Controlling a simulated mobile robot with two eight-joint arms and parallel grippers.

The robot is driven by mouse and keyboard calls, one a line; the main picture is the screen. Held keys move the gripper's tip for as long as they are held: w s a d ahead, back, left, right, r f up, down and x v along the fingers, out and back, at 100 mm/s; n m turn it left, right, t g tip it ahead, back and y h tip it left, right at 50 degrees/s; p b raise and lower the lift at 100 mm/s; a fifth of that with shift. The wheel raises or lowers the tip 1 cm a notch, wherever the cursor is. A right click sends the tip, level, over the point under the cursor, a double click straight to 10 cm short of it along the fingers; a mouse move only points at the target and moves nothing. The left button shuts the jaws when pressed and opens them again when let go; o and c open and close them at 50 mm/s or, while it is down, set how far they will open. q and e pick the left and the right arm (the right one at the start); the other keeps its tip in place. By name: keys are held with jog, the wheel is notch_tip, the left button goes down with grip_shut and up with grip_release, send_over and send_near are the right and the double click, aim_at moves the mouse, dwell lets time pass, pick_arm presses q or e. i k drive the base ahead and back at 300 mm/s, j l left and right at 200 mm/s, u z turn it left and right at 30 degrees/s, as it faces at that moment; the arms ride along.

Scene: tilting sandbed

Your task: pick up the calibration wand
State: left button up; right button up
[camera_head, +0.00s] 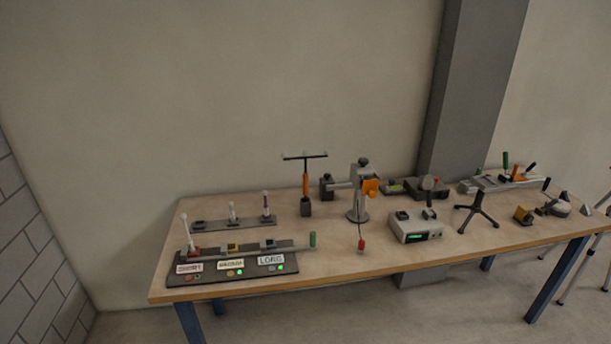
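A T-shaped wand, which looks like the calibration wand (305,184), stands upright at the back middle of the wooden table (330,263). It has an orange handle and a dark crossbar with small pale tips on top. Its lower end sits in a small dark block holder (306,208). Neither of my grippers shows in the head view.
A labelled panel (230,274) and a rack with upright rods (215,224) stand left. A grey meter box (415,228) and black tripod (477,210) are right. Bare table lies in front of the wand.

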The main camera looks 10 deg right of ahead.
aim_at(306, 154)
jog(key=i+u, duration=0.15)
jog(key=i, duration=0.25)
jog(key=i+l+u, duration=0.2)
jog(key=i, duration=0.15)
jog(key=i+l+u, duration=0.15)
jog(key=i, duration=0.2)
